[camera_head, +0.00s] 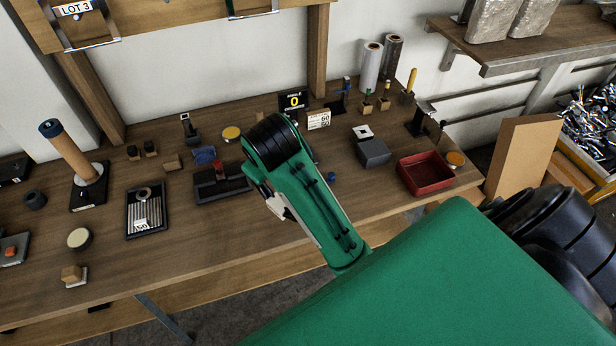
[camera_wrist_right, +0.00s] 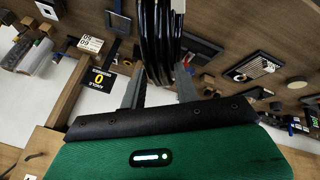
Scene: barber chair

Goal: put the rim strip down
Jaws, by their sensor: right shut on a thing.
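In the right wrist view, my right gripper (camera_wrist_right: 162,88) has its two grey fingers on either side of a black, curved, banded piece, the rim strip (camera_wrist_right: 158,38), and is shut on it. The strip runs from between the fingers up to the top edge of the view. In the head view, my green right arm reaches over the middle of the workbench (camera_head: 330,215). My left gripper is not in view.
A black tray (camera_head: 224,188) lies left of my wrist, with a striped pad (camera_head: 147,212) further left. A red bin (camera_head: 425,173) and a grey block (camera_head: 374,153) stand to the right. A display reading 0 (camera_head: 293,101) is behind.

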